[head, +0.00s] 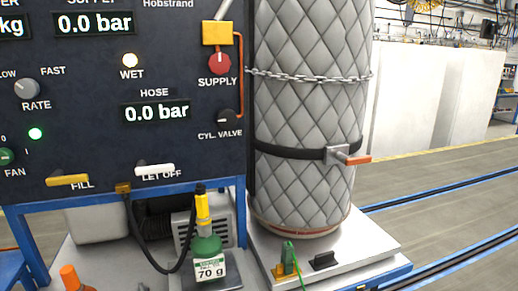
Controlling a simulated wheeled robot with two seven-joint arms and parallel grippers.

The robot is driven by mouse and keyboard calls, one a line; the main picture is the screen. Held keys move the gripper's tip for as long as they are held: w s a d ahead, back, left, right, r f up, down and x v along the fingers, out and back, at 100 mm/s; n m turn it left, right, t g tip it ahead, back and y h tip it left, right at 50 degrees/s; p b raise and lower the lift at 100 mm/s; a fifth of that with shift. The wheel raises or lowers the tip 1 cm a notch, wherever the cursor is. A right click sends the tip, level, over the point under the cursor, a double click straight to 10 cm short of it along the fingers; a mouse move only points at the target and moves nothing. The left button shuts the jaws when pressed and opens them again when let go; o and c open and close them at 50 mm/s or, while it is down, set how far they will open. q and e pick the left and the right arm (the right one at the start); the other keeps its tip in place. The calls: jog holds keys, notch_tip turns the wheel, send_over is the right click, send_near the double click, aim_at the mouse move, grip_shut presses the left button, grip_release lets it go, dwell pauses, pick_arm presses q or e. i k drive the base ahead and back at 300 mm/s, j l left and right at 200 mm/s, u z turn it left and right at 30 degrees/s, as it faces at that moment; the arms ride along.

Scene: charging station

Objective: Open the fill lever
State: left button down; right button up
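The fill lever (67,180) is a yellow bar lying nearly level at the lower left of the dark control panel (80,120), beside the label FILL. The white let-off lever (155,169) is to its right, also nearly level. The supply and hose displays both read 0.0 bar. Neither of my grippers shows in the head view, so their states cannot be seen.
A quilted, chained cylinder (305,110) stands at right. An orange-topped object (70,278) is at lower left.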

aim_at(57, 178)
jog(key=j+u, duration=0.1)
jog(key=u, duration=0.65)
jog(key=j+u, duration=0.15)
jog(key=u, duration=0.2)
